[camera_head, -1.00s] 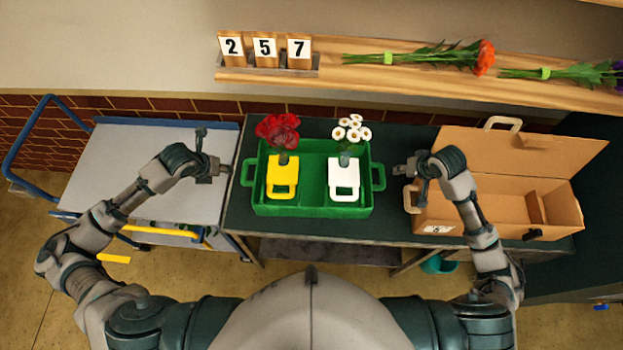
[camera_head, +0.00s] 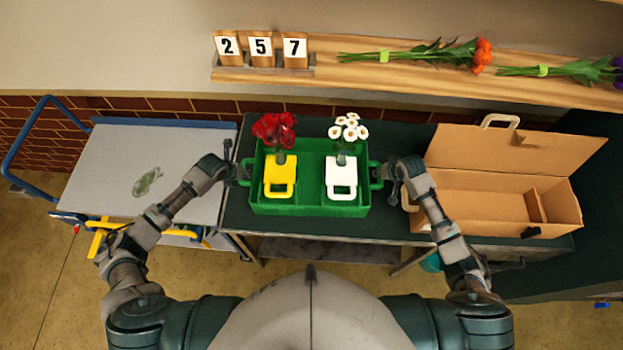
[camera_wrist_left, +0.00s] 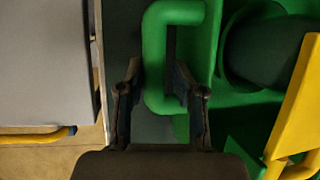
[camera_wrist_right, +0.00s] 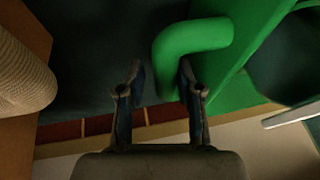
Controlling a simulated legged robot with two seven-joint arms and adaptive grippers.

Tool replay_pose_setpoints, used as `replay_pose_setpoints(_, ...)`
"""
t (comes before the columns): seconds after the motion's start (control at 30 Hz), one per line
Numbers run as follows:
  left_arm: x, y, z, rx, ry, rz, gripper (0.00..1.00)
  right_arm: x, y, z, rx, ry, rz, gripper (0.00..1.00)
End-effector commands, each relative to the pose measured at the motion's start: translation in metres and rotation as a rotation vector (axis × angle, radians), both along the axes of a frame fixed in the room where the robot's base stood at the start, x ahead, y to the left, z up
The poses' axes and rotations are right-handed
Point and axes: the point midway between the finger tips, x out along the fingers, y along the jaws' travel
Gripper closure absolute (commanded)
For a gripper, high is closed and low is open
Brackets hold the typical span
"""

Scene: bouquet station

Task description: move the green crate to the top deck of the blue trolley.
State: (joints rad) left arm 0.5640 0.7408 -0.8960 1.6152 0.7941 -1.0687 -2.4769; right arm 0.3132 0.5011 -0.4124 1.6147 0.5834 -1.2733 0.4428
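The green crate (camera_head: 308,209) stands on the dark green table, holding a yellow carrier (camera_head: 279,178) with red flowers and a white carrier (camera_head: 341,178) with white daisies. The blue trolley's grey top deck (camera_head: 110,160) is left of the table and bears a green smear or leaf-like mark. My left gripper (camera_head: 243,170) is at the crate's left handle; in the left wrist view its open fingers (camera_wrist_left: 160,85) stand either side of the handle bar (camera_wrist_left: 157,60). My right gripper (camera_head: 383,172) is at the right handle; its open fingers (camera_wrist_right: 160,85) straddle the handle bar (camera_wrist_right: 185,45).
An open cardboard box (camera_head: 490,200) stands on the table close to my right arm. A wooden shelf (camera_head: 420,75) behind holds number blocks (camera_head: 261,48) and flower bunches. The trolley's blue push handle (camera_head: 30,135) rises at the far left. The trolley deck is largely clear.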

Motion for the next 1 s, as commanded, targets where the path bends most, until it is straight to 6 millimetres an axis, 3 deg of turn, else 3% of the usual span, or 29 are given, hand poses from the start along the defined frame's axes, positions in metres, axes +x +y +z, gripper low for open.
replay_pose_setpoints(0.43, 0.0032, 0.0035, -0.0084, -0.007, -0.004, 0.001, 0.65, 0.0028, 0.0073, -0.0064, -0.006, -0.002, 0.001, 0.65)
replay_pose_setpoints(0.6, 0.0036, 0.0026, -0.0079, -0.002, -0.004, 0.001, 1.0, 0.003, 0.0059, -0.0066, -0.003, -0.002, 0.003, 1.0)
replay_pose_setpoints(1.0, 0.0055, 0.0008, -0.0047, -0.009, -0.01, 0.001, 1.0, 0.0057, 0.0043, -0.0033, -0.005, -0.011, 0.0, 1.0)
